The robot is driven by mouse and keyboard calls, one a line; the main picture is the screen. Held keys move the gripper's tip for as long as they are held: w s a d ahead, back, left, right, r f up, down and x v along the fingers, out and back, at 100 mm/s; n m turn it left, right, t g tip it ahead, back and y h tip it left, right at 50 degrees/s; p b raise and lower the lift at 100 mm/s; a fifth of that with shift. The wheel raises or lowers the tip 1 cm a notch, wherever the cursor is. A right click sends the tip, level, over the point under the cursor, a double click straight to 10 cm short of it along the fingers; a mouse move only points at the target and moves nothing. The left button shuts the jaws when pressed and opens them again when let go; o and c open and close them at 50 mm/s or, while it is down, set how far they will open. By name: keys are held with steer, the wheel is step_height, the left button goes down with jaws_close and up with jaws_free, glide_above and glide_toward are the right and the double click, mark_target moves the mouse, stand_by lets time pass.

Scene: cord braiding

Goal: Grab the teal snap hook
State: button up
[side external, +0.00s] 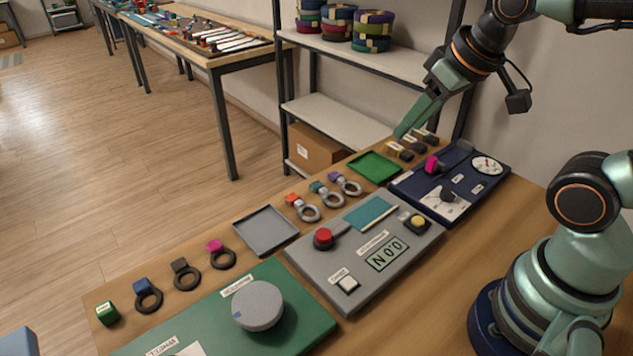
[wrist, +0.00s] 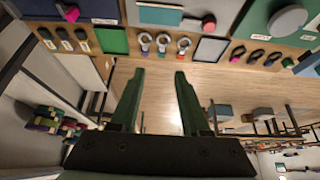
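The teal snap hook (side external: 326,194) has a teal top and a silver ring. It lies on the wooden table between an orange snap hook (side external: 302,208) and a purple one (side external: 345,184). In the wrist view the middle hook (wrist: 163,43) of the row lies beyond my fingertips. My gripper (side external: 401,131) is raised at the back of the table, to the right of the hooks and apart from them. In the wrist view my gripper (wrist: 159,76) has its two green fingers spread, with nothing between them.
A green tray (side external: 375,167) and a grey tray (side external: 265,231) flank the hook row. A grey panel (side external: 310,258) with buttons and a navy panel (side external: 410,186) lie near it. Several dark rings with coloured tops lie at the left. A shelf (side external: 340,122) stands behind.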

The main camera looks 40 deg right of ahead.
steer(key=shift+o, duration=1.2)
steer(key=g, duration=0.6)
glide_above(317, 184)
steer(key=f, duration=1.9)
steer(key=shift+w+a+f, duration=0.15)
steer(key=shift+w, duration=0.15)
steer(key=shift+s+f, duration=0.15)
steer(key=shift+f, duration=1.25)
steer(key=shift+s+f, duration=0.1)
steer(key=shift+f, duration=1.25)
